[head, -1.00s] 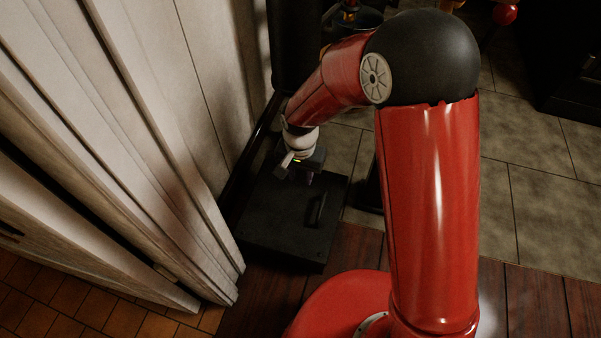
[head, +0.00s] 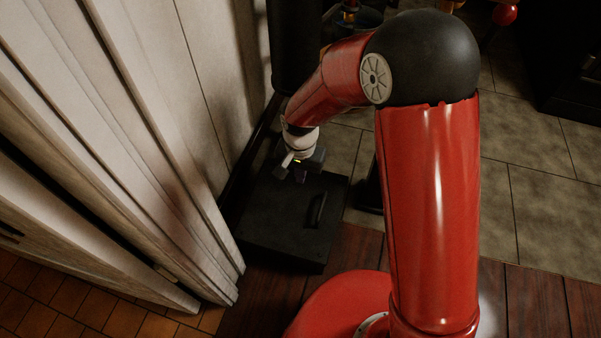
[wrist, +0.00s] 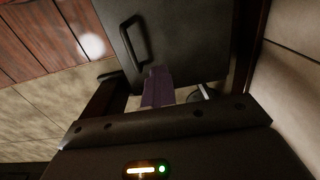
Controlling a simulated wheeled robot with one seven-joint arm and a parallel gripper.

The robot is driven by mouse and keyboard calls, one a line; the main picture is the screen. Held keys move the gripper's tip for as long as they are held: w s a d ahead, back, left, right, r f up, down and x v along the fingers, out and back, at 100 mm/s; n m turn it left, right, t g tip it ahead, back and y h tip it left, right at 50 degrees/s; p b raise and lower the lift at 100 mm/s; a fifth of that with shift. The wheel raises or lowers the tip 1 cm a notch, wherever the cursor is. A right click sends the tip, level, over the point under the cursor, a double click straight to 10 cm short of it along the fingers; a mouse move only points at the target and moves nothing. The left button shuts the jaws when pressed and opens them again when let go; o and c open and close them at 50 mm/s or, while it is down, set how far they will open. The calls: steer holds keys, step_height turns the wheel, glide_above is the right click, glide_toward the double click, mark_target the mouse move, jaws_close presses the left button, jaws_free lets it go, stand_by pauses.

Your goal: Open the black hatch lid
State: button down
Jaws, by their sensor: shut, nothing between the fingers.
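The black hatch lid (head: 275,220) is a dark square panel lying flat, apparently closed, beside the pale wall in the head view. Its bar handle (head: 317,210) stands near the right edge of the lid. The wrist view shows the lid (wrist: 195,35) at the top, with the handle (wrist: 135,40) left of the fingers. My gripper (head: 300,178) is over the far part of the lid, apart from the handle. Its fingers (wrist: 158,87) are together and empty. Whether the fingertips touch the lid I cannot tell.
A pale panelled wall (head: 205,90) rises close on the left of the lid. Dark wooden planks (head: 350,260) lie in front and stone tiles (head: 545,215) to the right. A dark cylinder (head: 296,45) stands behind the lid.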

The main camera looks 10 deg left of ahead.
steer(key=c, duration=2.2)
jaws_free()
steer(key=c, duration=1.5)
jaws_free()
steer(key=shift+o, duration=0.2)
step_height(320, 180, up, 8)
steer(key=p, duration=0.1)
steer(key=shift+p, duration=0.4)
steer(key=shift+f, duration=0.1)
steer(key=shift+c, duration=0.2)
